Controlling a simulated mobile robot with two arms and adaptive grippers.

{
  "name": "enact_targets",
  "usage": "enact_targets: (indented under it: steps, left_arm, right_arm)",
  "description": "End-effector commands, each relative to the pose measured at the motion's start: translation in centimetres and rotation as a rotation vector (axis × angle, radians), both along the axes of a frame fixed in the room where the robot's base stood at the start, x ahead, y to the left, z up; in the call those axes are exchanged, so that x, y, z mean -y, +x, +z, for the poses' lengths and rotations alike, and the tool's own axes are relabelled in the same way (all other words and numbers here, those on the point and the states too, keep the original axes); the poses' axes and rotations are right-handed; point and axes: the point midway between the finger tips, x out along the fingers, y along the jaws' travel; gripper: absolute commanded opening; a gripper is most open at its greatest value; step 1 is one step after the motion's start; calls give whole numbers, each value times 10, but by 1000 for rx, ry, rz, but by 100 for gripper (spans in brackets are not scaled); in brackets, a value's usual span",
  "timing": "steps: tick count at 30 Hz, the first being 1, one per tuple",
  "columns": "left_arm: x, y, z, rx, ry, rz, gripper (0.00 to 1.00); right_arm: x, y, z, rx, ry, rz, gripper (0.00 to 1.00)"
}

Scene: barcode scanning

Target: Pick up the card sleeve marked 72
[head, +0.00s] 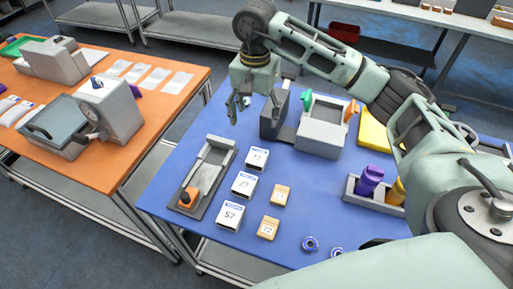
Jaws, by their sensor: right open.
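A small tan card sleeve (268,229), whose label seems to read 72, lies on the blue table near its front. A second tan sleeve (281,195) lies just behind it, its number too small to read surely. My right gripper (239,109) is open and empty, pointing down above the back left part of the table, well behind the sleeves. My left gripper is not in view.
White boxes (231,214) stand in a column left of the sleeves, beside a grey tray with an orange item (189,196). A grey holder (322,137) stands behind; purple and yellow bottles (369,181) stand right.

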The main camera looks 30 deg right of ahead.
Motion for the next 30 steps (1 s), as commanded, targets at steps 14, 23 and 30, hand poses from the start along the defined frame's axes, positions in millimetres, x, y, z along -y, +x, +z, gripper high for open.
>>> enact_targets:
  steps: [14,23,30]
  left_arm:
    - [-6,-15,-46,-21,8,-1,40]
    - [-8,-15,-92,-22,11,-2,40]
    - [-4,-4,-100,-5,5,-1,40]
  right_arm:
    - [0,0,-45,0,0,0,67]
    - [0,0,-91,0,0,0,67]
    - [0,0,-105,-1,0,0,67]
